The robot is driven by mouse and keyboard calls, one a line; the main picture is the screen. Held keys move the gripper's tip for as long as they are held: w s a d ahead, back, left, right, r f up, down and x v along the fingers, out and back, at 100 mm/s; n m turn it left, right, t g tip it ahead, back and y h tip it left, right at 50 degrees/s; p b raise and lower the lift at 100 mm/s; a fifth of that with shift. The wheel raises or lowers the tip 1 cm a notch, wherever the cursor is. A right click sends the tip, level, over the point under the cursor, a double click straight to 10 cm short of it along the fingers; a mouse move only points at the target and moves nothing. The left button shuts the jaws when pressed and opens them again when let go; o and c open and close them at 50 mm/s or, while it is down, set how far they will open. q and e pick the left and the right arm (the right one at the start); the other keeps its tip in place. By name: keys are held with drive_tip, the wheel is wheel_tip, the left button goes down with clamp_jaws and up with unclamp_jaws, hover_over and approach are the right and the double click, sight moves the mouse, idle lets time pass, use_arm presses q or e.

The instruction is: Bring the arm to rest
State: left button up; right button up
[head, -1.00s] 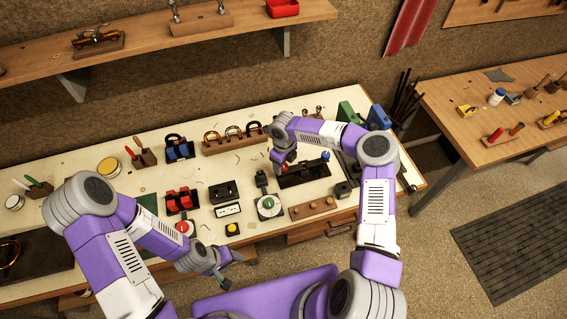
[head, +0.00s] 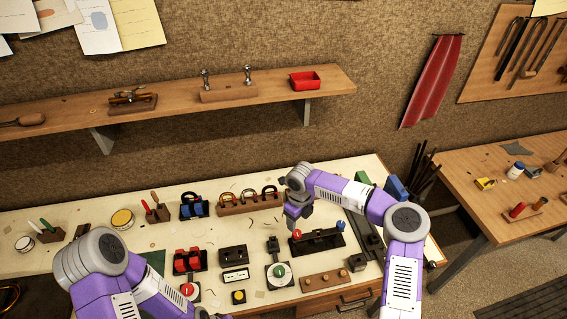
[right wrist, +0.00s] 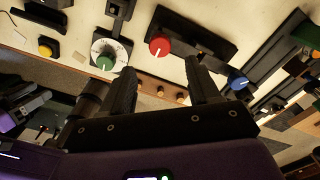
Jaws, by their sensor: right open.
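My right gripper (head: 294,226) hangs over the workbench (head: 110,251) in the head view, by the left end of a black fixture (head: 325,241) with a red knob (head: 297,234) and a blue knob (head: 338,228). In the right wrist view its two dark fingers (right wrist: 160,85) stand apart with nothing between them. The red knob (right wrist: 160,46) lies beyond the fingertips, and the blue knob (right wrist: 238,80) is to the right. My left arm enters at the lower left of the head view; its gripper is cut off by the bottom edge.
A shelf (head: 190,98) runs above the bench.

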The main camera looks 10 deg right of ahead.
drive_tip(key=s+a+f+m+g+y, duration=0.2)
drive_tip(key=s+a+f+m+y, duration=0.35)
drive_tip(key=s+a+m, duration=0.7)
drive_tip(key=s+a+f+m+y, duration=0.15)
drive_tip(key=s+f+m, duration=0.45)
drive_tip(key=s+m, duration=0.7)
drive_tip(key=s+d+f+m+t+h, duration=0.25)
drive_tip(key=d+m, duration=0.65)
drive_tip(key=m, duration=1.2)
wheel_tip(320, 180, down, 18)
drive_tip(key=b, duration=1.8)
drive_tip(key=shift+a+f, duration=0.15)
drive_tip(key=shift+a, duration=0.3)
